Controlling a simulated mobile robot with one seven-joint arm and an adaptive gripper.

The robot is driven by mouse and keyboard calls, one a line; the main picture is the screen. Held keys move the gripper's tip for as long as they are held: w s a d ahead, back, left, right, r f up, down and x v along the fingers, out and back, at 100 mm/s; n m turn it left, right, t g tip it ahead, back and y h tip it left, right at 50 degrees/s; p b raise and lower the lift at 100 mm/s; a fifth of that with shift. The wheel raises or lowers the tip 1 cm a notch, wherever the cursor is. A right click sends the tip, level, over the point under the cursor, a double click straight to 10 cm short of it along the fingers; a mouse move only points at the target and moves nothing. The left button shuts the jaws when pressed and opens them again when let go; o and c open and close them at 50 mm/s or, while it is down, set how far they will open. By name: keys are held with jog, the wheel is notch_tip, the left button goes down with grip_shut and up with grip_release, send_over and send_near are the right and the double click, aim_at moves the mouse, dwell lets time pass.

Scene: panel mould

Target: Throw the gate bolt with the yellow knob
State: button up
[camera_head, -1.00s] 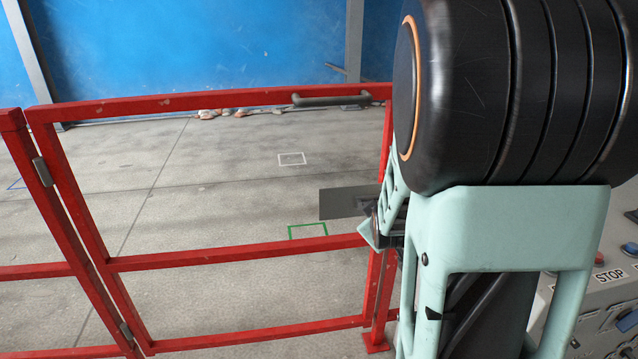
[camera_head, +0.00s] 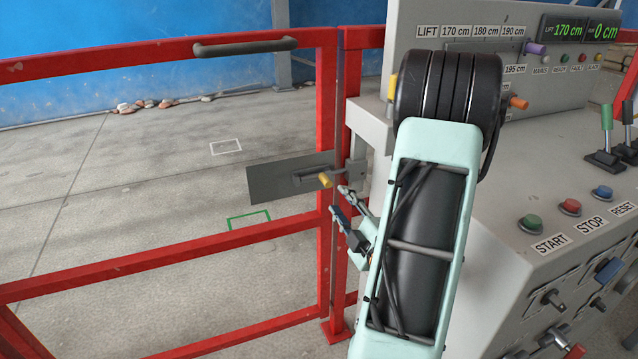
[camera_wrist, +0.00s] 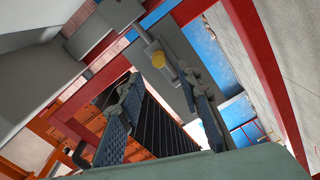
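The yellow knob (camera_head: 325,180) sits on the gate bolt (camera_head: 312,174), which is mounted on a grey plate (camera_head: 270,183) on the red gate (camera_head: 150,262). A grey bracket (camera_head: 357,173) is on the post side, to the right of the bolt. My gripper (camera_head: 338,200) is just below and right of the knob, apart from it. In the wrist view my gripper (camera_wrist: 160,98) has its two fingers spread wide with nothing between them. The knob (camera_wrist: 158,59) shows beyond the fingertips, between them.
A grey control console (camera_head: 480,190) stands close on the right, with a green START button (camera_head: 531,223), a red STOP button (camera_head: 570,207) and levers (camera_head: 607,135). A grey handle (camera_head: 245,46) is on the gate's top rail. Open floor lies behind the gate.

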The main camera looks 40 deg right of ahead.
aim_at(328, 185)
jog(key=x, duration=1)
jog(key=shift+w+r, duration=0.15)
jog(key=shift+w, duration=0.2)
jog(key=shift+c, duration=0.5)
grip_shut()
